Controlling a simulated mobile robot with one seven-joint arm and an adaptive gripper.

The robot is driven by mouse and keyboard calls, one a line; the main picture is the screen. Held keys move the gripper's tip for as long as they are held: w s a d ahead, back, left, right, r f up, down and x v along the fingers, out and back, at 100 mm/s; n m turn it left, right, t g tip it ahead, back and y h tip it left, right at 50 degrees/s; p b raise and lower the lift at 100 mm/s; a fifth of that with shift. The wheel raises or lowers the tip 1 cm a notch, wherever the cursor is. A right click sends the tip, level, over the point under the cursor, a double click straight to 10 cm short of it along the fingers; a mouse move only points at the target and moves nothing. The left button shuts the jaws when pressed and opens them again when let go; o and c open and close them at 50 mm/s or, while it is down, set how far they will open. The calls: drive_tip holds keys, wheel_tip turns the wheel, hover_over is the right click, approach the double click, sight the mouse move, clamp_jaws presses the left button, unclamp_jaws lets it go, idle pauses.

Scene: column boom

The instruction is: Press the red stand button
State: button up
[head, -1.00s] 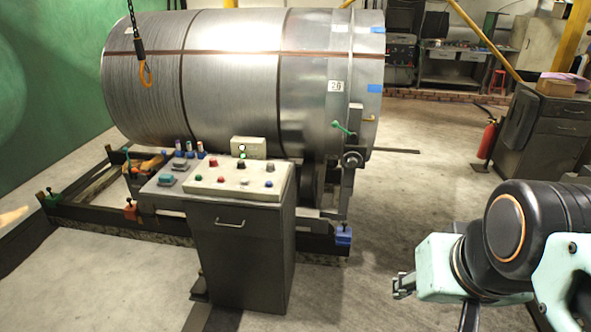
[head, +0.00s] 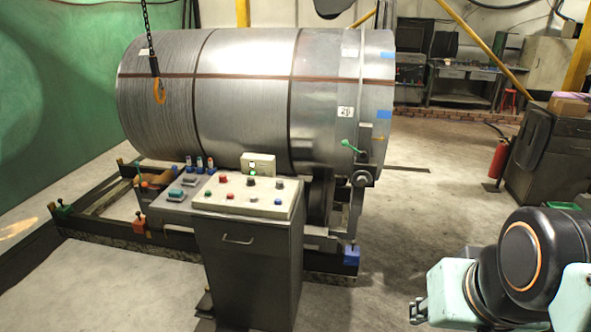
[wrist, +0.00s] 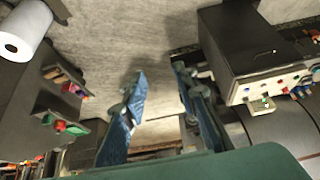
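A grey control stand (head: 250,265) with a sloped light panel (head: 262,207) stands in front of a large metal drum. The panel carries a red knob-like button (head: 223,179) at its upper left and a smaller red button (head: 231,196) below it. I cannot tell which red one is the stand button. My gripper (head: 418,311) is at the lower right in the head view, well apart from the stand. In the wrist view my gripper (wrist: 160,78) shows two blue fingers spread apart with nothing between them. The stand (wrist: 240,45) also shows there, at the upper right.
The drum (head: 250,95) rests on a low dark frame (head: 90,225) with coloured blocks. A hook (head: 159,90) hangs at its left. A dark cabinet (head: 545,165) and a red extinguisher (head: 498,160) stand at the right. The floor between my gripper and the stand is clear.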

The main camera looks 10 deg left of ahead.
clamp_jaws()
idle(1.2)
